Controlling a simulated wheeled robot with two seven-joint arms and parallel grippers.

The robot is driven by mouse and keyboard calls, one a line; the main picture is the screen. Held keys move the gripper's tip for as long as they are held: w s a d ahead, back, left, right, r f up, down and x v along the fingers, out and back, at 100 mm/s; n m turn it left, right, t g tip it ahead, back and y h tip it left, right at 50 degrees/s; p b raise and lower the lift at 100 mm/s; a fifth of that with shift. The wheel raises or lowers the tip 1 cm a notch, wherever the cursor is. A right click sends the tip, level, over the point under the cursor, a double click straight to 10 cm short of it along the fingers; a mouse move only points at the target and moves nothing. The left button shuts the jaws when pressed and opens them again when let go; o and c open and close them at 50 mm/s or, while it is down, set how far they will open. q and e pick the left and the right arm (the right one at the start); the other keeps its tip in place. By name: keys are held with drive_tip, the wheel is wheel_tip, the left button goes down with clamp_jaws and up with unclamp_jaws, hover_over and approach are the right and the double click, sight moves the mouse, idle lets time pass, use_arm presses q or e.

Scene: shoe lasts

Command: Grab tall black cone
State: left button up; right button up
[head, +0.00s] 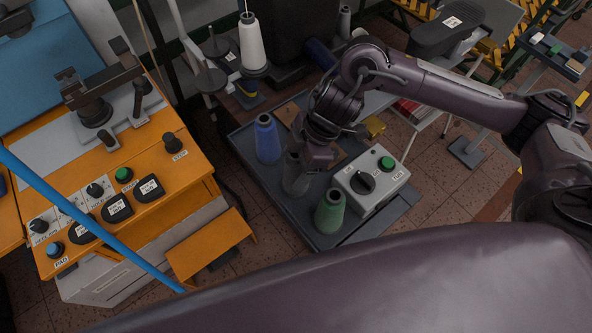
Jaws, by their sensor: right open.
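A dark grey-black cone (295,178) stands upright on the grey tray-like table, between a blue cone and a green cone. My right gripper (316,158) reaches in from the right and points down at the dark cone's upper part. It is open. The gripper partly hides the cone's top, and I cannot tell whether a finger touches it. My left gripper does not show.
The blue cone (267,138) stands left of the dark cone, the green cone (330,212) to its front right. A switch box (370,183) sits close on the right. A white spool (251,45) stands behind. An orange machine (150,185) fills the left.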

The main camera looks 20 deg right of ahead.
drive_tip(key=shift+c, duration=0.6)
drive_tip(key=c, duration=1.4)
